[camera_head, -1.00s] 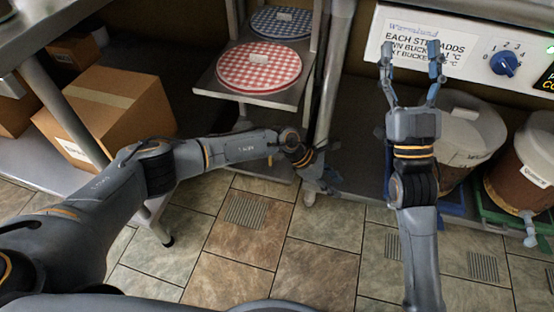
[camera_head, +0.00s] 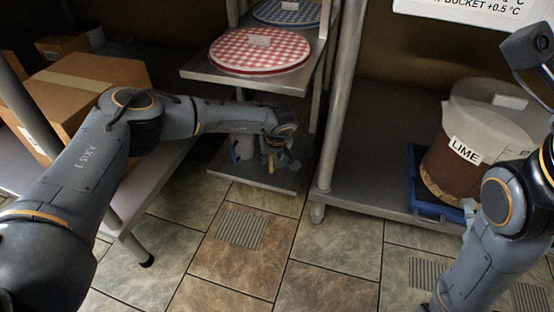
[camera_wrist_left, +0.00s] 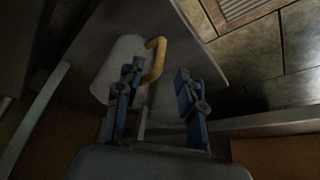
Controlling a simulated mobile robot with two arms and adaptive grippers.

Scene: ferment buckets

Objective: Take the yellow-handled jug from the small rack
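The jug (camera_wrist_left: 122,66) is pale, with a yellow handle (camera_wrist_left: 155,60). It sits on the low shelf of the small rack (camera_head: 225,167), largely hidden behind my left gripper in the head view. My left gripper (camera_head: 280,152) reaches in under the rack's upper shelf. In the left wrist view my left gripper (camera_wrist_left: 157,78) is open, with the handle showing between its fingertips and the jug body beside the left finger. Whether a finger touches the jug cannot be told. My right arm is at the right edge of the head view; its gripper is only partly visible.
The rack's upper shelf (camera_head: 290,82) holds a red-checked round lid (camera_head: 260,50) just above my left arm. A metal post (camera_head: 343,100) stands to the right. A bucket labelled LIME (camera_head: 462,150) is further right. A cardboard box (camera_head: 80,88) is at left.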

